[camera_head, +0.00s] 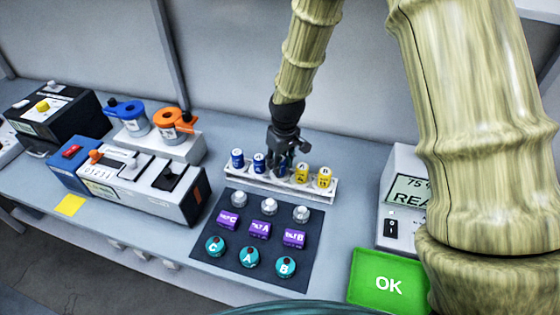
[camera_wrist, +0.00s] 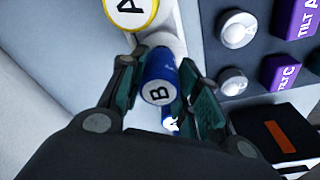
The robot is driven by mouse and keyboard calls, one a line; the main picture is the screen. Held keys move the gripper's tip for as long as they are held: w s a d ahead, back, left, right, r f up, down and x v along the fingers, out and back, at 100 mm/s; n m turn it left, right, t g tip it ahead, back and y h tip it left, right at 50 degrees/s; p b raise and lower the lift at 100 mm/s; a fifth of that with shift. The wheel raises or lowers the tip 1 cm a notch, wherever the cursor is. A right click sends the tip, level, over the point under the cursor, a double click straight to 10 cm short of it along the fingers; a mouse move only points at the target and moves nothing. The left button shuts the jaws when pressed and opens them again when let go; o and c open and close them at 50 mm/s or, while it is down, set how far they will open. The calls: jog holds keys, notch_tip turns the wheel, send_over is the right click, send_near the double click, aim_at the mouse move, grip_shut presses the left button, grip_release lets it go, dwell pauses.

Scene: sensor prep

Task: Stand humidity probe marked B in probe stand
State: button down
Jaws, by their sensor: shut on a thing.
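My gripper (camera_head: 283,150) is over the middle of a white rack (camera_head: 232,180). In the wrist view its fingers are shut on a blue cylinder marked B (camera_wrist: 158,92), taken as the humidity probe. I cannot tell whether its lower end is in the rack or lifted clear. Left of my gripper, two blue cylinders (camera_head: 237,158) (camera_head: 259,162) stand in the rack; to its right stand two yellow ones (camera_head: 301,173) (camera_head: 324,177). A yellow-rimmed top marked A (camera_wrist: 130,10) shows beside the held probe in the wrist view. I cannot tell which thing is the probe stand.
A dark mat (camera_head: 225,258) in front of the rack holds silver knobs, purple TILT blocks (camera_head: 260,230) and teal lettered pieces (camera_head: 249,257). A display device (camera_head: 398,160) and green OK panel (camera_head: 388,284) are right.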

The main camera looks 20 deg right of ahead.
jog(key=shift+f, duration=0.5)
dwell(0.8)
jog(key=c, duration=0.9)
grip_release()
jog(key=shift+c, duration=0.2)
jog(key=shift+o, duration=1.1)
jog(key=shift+r+p, duration=2.95)
jog(key=shift+r, duration=1.05)
